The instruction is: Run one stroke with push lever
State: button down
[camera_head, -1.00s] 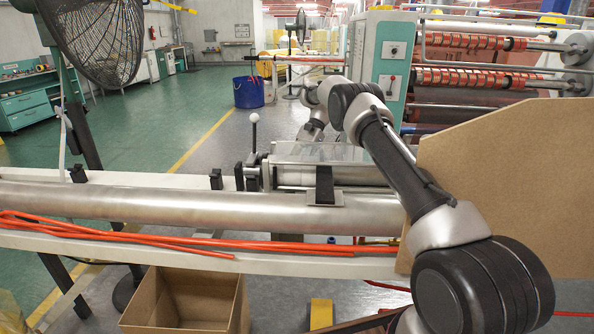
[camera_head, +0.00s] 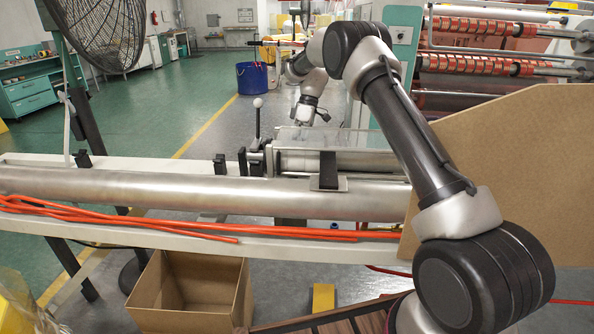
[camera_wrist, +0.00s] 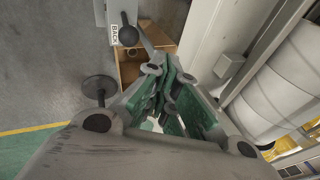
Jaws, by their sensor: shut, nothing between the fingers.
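The push lever (camera_head: 257,121) stands roughly upright on the machine in the head view, with a white ball knob on top. In the wrist view a ball-ended lever (camera_wrist: 129,35), dark in shade, shows beyond my fingers at the upper left, beside a "BACK" label. My gripper (camera_head: 322,114) is right of the lever in the head view, apart from it in the picture, above the machine's clear cover (camera_head: 318,138). In the wrist view my gripper (camera_wrist: 165,92) has its green-padded fingers shut, with nothing held. Its distance from the lever is hard to judge.
A long metal roller (camera_head: 120,193) and orange hoses (camera_head: 110,217) run along the front beam. A brown panel (camera_head: 520,170) stands at the right. A cardboard box (camera_head: 190,293) is below, and a fan (camera_head: 95,30) stands at the left.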

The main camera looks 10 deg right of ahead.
notch_tip(320, 180, down, 8)
jog(key=s+a+n+t+h, duration=0.1)
jog(key=s+n+t+h, duration=0.1)
jog(key=n, duration=1.5)
jog(key=shift+s+r, duration=0.25)
jog(key=shift+s, duration=0.05)
